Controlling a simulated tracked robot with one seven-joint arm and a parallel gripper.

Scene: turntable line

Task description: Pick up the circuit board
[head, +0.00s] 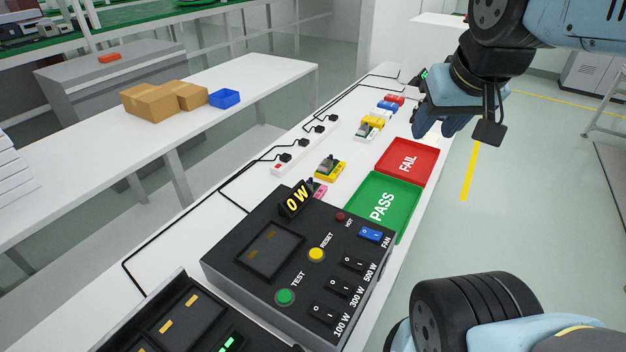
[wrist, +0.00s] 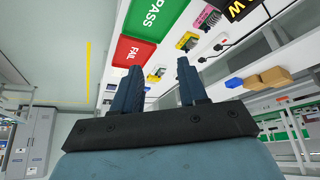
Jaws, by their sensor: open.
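Small green board-like parts sit in shallow trays on the white bench: one in a yellow tray (head: 330,168), another in a pale tray (head: 367,131) farther back. A pink tray (head: 319,190) is mostly hidden behind the black test box. I cannot tell which part is the circuit board. In the wrist view, the yellow tray (wrist: 187,41) and pink tray (wrist: 207,17) show beyond my fingers. My gripper (head: 436,124) is open and empty, above the bench's right edge beside the red FAIL tray. Its two fingers (wrist: 160,66) stand apart in the wrist view.
The green PASS tray (head: 380,203) and red FAIL tray (head: 407,161) lie empty along the bench's right edge. The test box (head: 300,255) with switches stands in front. Cables and a power strip run along the left. Boxes (head: 150,102) stand on another table.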

